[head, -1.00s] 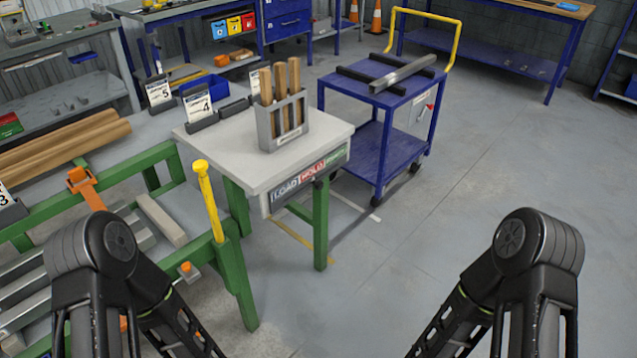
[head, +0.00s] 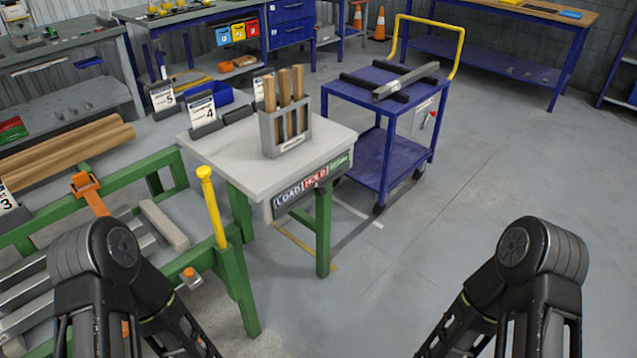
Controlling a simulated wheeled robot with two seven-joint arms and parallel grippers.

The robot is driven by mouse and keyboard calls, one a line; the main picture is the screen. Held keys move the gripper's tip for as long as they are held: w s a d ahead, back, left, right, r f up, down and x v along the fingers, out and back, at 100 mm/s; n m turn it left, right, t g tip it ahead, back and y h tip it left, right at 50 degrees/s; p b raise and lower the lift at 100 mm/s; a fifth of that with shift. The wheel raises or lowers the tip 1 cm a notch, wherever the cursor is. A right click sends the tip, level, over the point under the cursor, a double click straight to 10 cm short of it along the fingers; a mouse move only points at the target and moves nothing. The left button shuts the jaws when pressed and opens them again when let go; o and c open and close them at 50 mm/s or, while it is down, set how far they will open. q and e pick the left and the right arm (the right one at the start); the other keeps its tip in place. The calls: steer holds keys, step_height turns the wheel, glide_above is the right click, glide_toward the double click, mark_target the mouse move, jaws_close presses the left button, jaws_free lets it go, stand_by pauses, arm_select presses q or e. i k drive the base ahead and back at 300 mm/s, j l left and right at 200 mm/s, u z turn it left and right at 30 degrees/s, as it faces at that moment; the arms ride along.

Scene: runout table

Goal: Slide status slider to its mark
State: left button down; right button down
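The status slider strip (head: 290,198) is on the front edge of the small grey-topped table (head: 225,165). It carries the words LOAD and HOLD on white and red fields, and a green field at its right end. A small dark knob (head: 321,183) shows near the border of the red and green fields; its exact position is hard to tell. My two arms come in at the lower left and lower right, away from the strip. Both grippers are out of the frame.
A grey holder (head: 284,145) with wooden handles stands on the table. A yellow-topped post (head: 212,205) rises at the green frame (head: 238,285) left of the table. A blue cart (head: 375,100) stands behind right. The floor (head: 440,210) at right is clear.

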mark_target(321, 192)
steer(key=i+l+u, duration=0.1)
steer(key=u, duration=0.3)
steer(key=l+u, duration=0.15)
steer(key=u, duration=0.3)
steer(key=i+l+u, duration=0.25)
steer(key=l, duration=0.45)
steer(key=l+u, duration=0.2)
steer(key=l, duration=0.5)
steer(key=i+l+u, duration=0.1)
steer(key=l+u, duration=0.15)
steer(key=l, duration=1.2)
